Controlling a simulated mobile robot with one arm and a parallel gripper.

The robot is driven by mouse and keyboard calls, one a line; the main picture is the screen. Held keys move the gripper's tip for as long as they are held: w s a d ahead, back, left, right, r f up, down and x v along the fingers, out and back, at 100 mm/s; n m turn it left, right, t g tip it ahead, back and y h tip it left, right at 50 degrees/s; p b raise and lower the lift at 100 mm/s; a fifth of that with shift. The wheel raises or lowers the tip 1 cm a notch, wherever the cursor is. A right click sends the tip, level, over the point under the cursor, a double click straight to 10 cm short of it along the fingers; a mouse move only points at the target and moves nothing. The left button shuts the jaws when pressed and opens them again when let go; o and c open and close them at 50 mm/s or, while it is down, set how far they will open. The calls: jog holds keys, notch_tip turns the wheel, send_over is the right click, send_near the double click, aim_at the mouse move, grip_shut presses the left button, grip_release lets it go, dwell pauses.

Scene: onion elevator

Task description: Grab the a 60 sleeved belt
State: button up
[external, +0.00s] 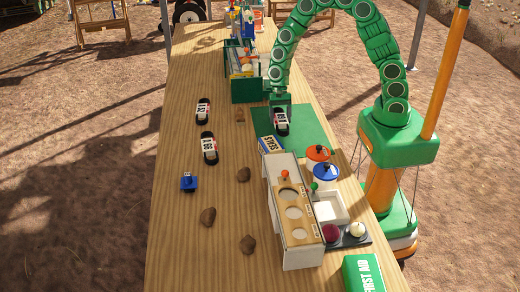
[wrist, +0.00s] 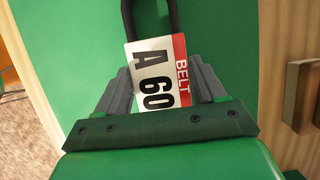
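The sleeved belt marked "A 60 BELT" (wrist: 155,75) shows in the wrist view as a black loop with a white and red sleeve. In the external view the belt (external: 281,123) is on or just over the green mat. My gripper (wrist: 158,82) is right at it, with one grey finger on each side of the sleeve. The sleeve is slightly turned between the fingers. I cannot tell whether they press on it. In the external view my gripper (external: 281,105) points down above the belt, and its fingertips are hard to make out.
Two other sleeved belts (external: 203,111) (external: 209,148) lie left of the green mat (external: 309,133). A green bin (external: 246,90) stands behind. A box with round holes (external: 297,252) and two lidded pots (external: 318,154) (external: 325,173) stand in front. Several brown lumps (external: 208,217) lie on the table.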

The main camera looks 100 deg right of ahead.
aim_at(281, 120)
jog(key=c, duration=0.7)
jog(key=shift+o, duration=0.2)
jog(key=shift+r, duration=0.5)
notch_tip(281, 120, up, 2)
jog(key=shift+w+r, duration=0.1)
jog(key=shift+r, duration=0.1)
jog(key=s+a+r, duration=0.3)
jog(key=s+r, duration=0.7)
jog(key=s, duration=0.3)
jog(key=shift+s, duration=0.35)
